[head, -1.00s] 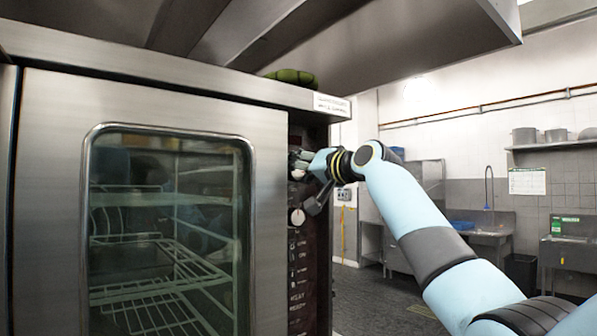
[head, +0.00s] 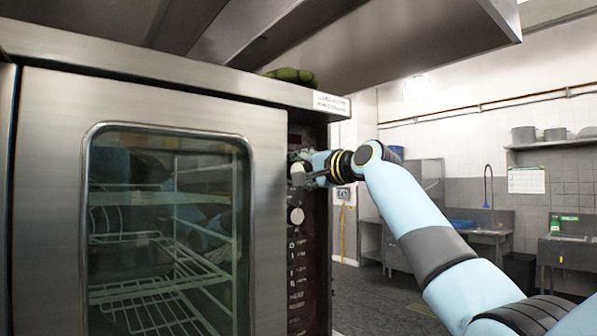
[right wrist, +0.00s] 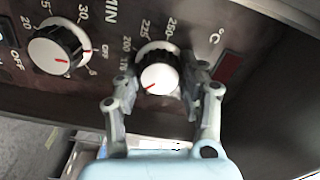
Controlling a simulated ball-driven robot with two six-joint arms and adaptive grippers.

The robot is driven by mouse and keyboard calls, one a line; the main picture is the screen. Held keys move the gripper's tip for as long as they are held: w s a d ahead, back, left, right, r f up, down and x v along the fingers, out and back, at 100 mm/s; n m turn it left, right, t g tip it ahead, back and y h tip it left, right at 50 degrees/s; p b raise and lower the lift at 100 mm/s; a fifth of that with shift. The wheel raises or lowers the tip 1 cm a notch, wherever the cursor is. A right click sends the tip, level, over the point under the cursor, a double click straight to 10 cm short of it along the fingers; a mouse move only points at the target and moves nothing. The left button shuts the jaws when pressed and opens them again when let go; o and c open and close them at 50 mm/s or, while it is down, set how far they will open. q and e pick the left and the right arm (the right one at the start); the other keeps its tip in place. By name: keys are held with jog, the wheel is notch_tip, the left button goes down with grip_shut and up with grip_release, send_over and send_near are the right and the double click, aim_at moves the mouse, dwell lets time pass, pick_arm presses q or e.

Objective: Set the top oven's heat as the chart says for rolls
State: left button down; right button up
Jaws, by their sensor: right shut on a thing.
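The top oven (head: 150,90) stands at the left with its glass door closed. Its dark control strip runs down the right side. My right gripper (head: 312,172) is shut on the upper knob (head: 297,174). In the right wrist view the fingers of the gripper (right wrist: 162,72) grip both sides of this heat knob (right wrist: 162,79), marked °C with 175, 200, 225 and 250. Its red pointer line slants to the lower left. A minutes knob (right wrist: 55,48) sits beside it, free. My left gripper is out of view.
A small label (head: 332,104) on the oven's top edge is too small to read. Another paper sheet (head: 526,180) hangs on the far wall. A lower knob (head: 297,215) sits below my gripper. A hood (head: 350,50) hangs above; the floor at right is open.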

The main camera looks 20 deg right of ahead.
jog(key=shift+f, duration=0.1)
dwell(0.3)
jog(key=o, duration=1.2)
jog(key=v, duration=1.2)
